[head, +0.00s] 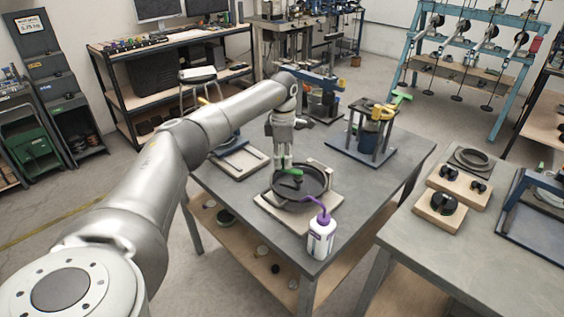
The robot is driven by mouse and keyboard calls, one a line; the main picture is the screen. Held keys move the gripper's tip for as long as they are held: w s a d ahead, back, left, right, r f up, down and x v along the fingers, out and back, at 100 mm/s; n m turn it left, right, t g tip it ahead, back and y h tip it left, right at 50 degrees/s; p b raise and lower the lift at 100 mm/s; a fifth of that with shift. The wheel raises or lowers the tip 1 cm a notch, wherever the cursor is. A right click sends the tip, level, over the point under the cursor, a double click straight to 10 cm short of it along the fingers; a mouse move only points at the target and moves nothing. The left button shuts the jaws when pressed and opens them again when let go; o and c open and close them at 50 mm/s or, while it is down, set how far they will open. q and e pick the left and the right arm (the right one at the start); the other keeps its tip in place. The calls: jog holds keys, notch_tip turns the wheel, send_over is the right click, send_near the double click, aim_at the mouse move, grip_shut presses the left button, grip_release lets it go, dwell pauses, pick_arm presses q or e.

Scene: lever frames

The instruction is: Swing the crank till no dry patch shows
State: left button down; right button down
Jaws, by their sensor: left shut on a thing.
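A dark round pan (312,193) sits on a pale square base (270,212) on the grey table. A crank with a green part (292,171) shows at the pan's back left edge. My left gripper (284,165) points down over that side of the pan and is shut on the crank; its fingertips partly hide the grip. The pan's floor looks dark, and I cannot tell wet from dry patches at this size. My right gripper is not in view.
A white wash bottle with a purple spout (321,238) stands close in front of the pan. A framed board (240,160) lies behind left. A posted stand with a blue-grey base (362,149) stands behind right. The table's right part is clear.

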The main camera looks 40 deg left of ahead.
pick_arm(q)
jog(key=shift+w+a+m, duration=0.1)
jog(key=shift+w+m, duration=0.2)
jog(key=shift+m, duration=0.2)
jog(key=c, duration=1.3)
grip_release()
jog(key=shift+c, duration=0.2)
notch_tip(320, 180, up, 12)
